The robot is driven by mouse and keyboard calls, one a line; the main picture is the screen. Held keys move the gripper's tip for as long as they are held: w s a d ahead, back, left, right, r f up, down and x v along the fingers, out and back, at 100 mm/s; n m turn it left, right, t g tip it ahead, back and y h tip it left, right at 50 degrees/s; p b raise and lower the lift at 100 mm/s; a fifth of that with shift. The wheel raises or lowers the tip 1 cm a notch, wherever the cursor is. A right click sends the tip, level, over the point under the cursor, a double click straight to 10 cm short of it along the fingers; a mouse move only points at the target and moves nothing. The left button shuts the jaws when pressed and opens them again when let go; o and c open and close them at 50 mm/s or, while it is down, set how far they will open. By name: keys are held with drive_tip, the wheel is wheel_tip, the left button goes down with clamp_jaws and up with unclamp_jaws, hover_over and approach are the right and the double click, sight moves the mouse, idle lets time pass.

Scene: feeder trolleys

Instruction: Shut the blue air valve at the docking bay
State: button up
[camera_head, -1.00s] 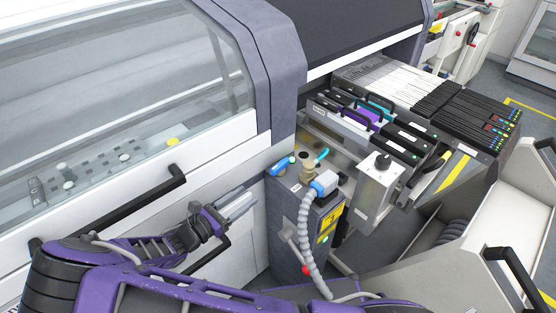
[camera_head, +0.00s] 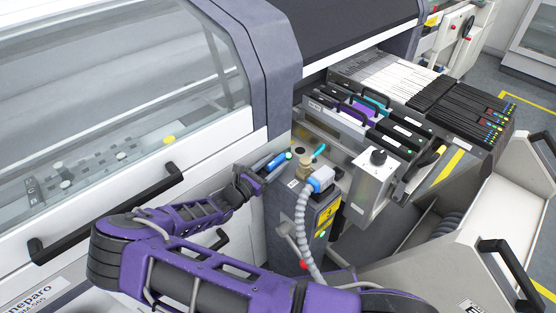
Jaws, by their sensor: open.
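The blue air valve handle (camera_head: 277,160) is at the left rear of the docking bay's grey control box (camera_head: 273,201), close to the white machine front. It lies roughly level and points to the left and slightly toward me. My gripper (camera_head: 266,169) is open at the handle's near left end, its fingers beside or around the handle. I cannot tell whether they touch it. The fingers and wrist hide the handle's left end.
A blue connector (camera_head: 320,180) with a grey corrugated hose (camera_head: 301,226) stands just right of the handle. A cyan tube (camera_head: 319,150) and feeder cartridges (camera_head: 372,112) are behind. A black machine handle (camera_head: 110,215) is left of my arm.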

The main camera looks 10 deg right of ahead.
drive_tip(key=shift+x, duration=0.8)
clamp_jaws()
